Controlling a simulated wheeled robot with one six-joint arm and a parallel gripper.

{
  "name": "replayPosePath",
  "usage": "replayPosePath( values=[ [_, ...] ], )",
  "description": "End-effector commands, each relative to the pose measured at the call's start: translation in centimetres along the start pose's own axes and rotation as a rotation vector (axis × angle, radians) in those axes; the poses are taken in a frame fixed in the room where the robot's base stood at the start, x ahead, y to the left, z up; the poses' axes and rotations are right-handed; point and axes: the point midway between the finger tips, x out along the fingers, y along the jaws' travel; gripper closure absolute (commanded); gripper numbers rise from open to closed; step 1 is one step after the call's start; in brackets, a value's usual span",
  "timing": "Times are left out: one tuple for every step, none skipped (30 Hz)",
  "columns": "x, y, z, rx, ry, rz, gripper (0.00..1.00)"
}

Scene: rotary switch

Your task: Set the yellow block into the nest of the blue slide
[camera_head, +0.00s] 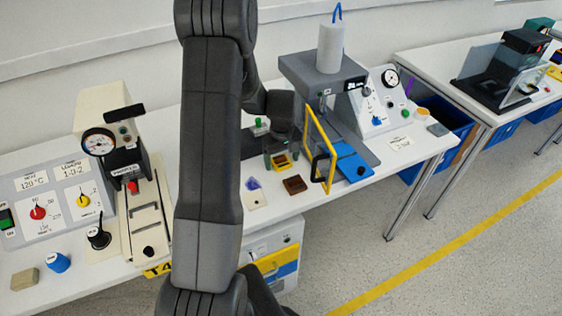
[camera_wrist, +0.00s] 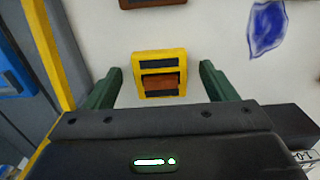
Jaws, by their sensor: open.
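The yellow block (camera_wrist: 141,87) lies on the white bench top, with dark bars and a brown middle on its face. It also shows in the head view (camera_head: 281,161), partly covered by my gripper. My gripper (camera_wrist: 160,70) is open, with one green finger on each side of the block and a gap on both sides. The blue slide (camera_head: 352,163) lies right of the block, behind a yellow frame; its edge shows at the left of the wrist view (camera_wrist: 8,70). I cannot make out its nest.
The upright yellow frame (camera_head: 322,150) stands between block and slide, near my gripper's left in the wrist view (camera_wrist: 48,50). A brown block (camera_head: 295,185) and a purple-marked pad (camera_head: 254,194) lie in front. The grey press (camera_head: 325,75) stands behind.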

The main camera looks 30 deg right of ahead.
Motion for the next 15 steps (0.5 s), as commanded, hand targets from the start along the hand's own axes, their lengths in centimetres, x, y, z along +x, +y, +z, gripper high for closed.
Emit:
replayPosePath(
  values=[
    [0.20, -0.01, 0.02, 0.000, -0.001, 0.000, 0.22],
    [0.27, -0.01, 0.01, 0.000, 0.000, 0.000, 0.22],
    [0.31, 0.00, 0.00, 0.000, 0.000, 0.000, 0.22],
    [0.32, 0.00, 0.00, 0.000, 0.000, 0.000, 0.22],
    [0.32, 0.00, 0.00, 0.000, 0.000, 0.000, 0.22],
    [0.31, 0.00, 0.00, 0.000, 0.000, 0.000, 0.22],
    [0.30, 0.00, 0.00, 0.000, 0.000, 0.000, 0.22],
    [0.30, 0.00, 0.00, 0.000, 0.000, 0.000, 0.22],
    [0.30, 0.00, 0.00, 0.000, 0.000, 0.000, 0.30],
    [0.29, 0.00, 0.00, 0.000, 0.000, 0.000, 0.36],
    [0.29, 0.00, 0.00, 0.000, 0.000, 0.000, 0.41],
    [0.29, 0.00, 0.00, 0.000, 0.000, 0.000, 0.49],
    [0.29, 0.00, 0.00, 0.000, 0.000, 0.000, 0.55],
    [0.28, 0.00, 0.00, 0.000, 0.000, 0.000, 0.61],
    [0.28, 0.00, 0.00, 0.000, 0.000, 0.000, 0.69]
  ],
)
